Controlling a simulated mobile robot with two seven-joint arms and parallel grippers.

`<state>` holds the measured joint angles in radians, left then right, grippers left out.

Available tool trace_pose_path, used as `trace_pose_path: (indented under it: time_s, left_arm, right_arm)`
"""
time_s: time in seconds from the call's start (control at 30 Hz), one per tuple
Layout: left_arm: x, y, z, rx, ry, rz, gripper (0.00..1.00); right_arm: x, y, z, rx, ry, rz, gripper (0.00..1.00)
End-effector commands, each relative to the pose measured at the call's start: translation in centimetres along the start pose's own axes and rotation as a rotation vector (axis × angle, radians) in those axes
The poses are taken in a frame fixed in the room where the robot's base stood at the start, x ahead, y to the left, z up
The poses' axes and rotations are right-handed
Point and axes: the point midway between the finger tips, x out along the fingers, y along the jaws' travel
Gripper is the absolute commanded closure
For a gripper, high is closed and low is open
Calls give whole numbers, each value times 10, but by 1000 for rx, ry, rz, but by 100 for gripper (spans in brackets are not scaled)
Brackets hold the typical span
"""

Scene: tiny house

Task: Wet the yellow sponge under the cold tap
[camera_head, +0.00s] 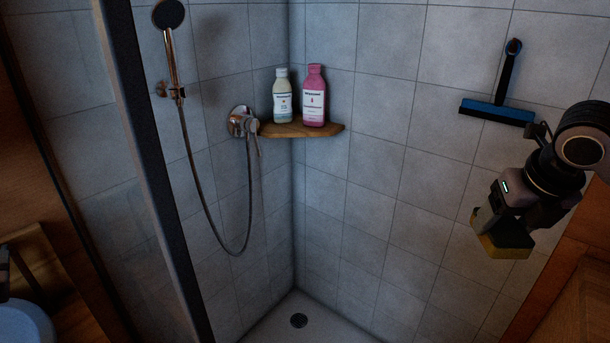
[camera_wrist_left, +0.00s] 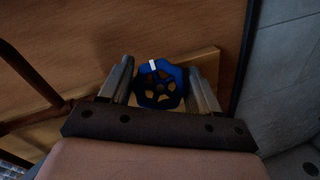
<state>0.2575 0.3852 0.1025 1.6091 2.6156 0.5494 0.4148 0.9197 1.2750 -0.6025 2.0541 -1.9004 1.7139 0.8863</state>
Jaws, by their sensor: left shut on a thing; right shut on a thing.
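The yellow sponge (camera_head: 506,245) is held by my right gripper (camera_head: 492,222) in the head view. It hangs in the air in front of the tiled shower wall at the right. My right gripper is shut on it and hides its upper part. In the left wrist view, a blue spoked wheel (camera_wrist_left: 160,74) with a white mark, seemingly the cold tap's handle, sits between the fingers of my left gripper (camera_wrist_left: 161,82). The left gripper is shut on this wheel. The tap's spout and any water are not visible.
A bluish basin (camera_head: 22,325) shows at the lower left. A dark-framed glass panel (camera_head: 150,160) stands between it and the shower. A corner shelf (camera_head: 290,130) holds two bottles. A blue squeegee (camera_head: 498,110) hangs near my right arm. The shower floor is clear.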

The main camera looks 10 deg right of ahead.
Motion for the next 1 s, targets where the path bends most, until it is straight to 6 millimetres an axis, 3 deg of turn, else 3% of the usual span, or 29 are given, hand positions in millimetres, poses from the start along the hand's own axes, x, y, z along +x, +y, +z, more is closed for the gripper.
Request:
trace_pose_path:
  time_s: [0.53, 0.57, 0.6, 1.0]
  left_arm:
    - [0, 1, 2, 27, -5, -11, 68]
    - [0, 1, 2, 27, -5, -11, 32]
    - [0, 1, 2, 26, -5, -10, 19]
    - [-3, 0, 1, 25, -2, -12, 16]
  right_arm:
    - [0, 0, 0, 0, 0, 0, 57]
    - [0, 0, 0, 0, 0, 0, 57]
    - [0, 0, 0, 0, 0, 0, 57]
    - [0, 0, 0, 0, 0, 0, 57]
